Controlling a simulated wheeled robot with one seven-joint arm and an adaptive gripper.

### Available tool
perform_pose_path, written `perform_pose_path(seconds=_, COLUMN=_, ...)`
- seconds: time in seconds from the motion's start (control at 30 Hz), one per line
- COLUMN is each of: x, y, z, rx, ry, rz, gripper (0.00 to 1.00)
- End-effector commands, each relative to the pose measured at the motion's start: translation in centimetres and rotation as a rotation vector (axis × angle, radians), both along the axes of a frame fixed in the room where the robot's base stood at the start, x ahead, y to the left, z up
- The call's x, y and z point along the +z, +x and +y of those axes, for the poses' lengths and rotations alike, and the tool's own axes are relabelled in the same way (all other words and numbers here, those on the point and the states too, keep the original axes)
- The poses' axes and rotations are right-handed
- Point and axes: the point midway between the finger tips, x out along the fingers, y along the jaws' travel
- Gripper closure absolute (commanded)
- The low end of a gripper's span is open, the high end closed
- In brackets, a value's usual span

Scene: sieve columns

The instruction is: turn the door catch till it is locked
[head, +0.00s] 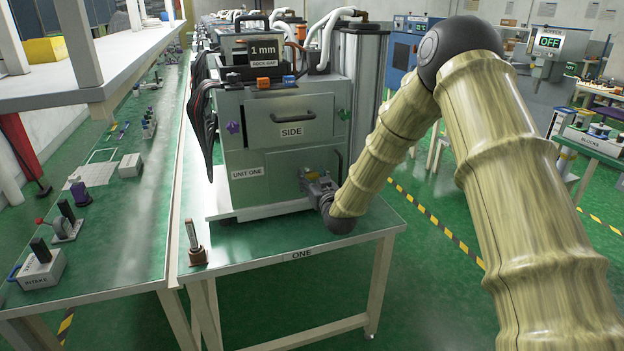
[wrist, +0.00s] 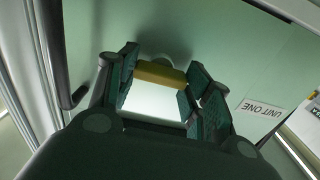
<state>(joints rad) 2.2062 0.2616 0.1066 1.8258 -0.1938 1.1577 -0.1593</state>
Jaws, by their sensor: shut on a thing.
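The door catch (wrist: 160,74) is a yellow bar on a round grey base, seen in the wrist view against the pale green door (wrist: 225,40). My gripper (wrist: 160,84) has a finger at each end of the yellow bar and is shut on it. In the head view my gripper (head: 317,184) is at the lower right of the cabinet front, by the door (head: 268,190) labelled UNIT ONE. There the gripper hides the catch. Whether the catch is locked cannot be told.
The cabinet (head: 220,115) stands on green table ONE (head: 270,252). A dark curved handle (wrist: 73,98) is close left of my gripper in the wrist view. A small upright post (head: 193,240) stands at the table's front left corner. The table front is mostly clear.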

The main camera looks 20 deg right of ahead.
Motion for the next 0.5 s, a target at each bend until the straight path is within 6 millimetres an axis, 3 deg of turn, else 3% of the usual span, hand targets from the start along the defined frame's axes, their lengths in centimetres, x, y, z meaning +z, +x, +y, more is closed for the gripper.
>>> perform_pose_path(seconds=0.27, x=-0.17, y=-0.01, z=-0.18, rx=-0.001, ry=0.095, rz=0.002, gripper=0.74)
perform_pose_path(seconds=0.5, x=-0.33, y=-0.04, z=-0.32, rx=-0.002, ry=0.286, rz=0.010, gripper=0.74)
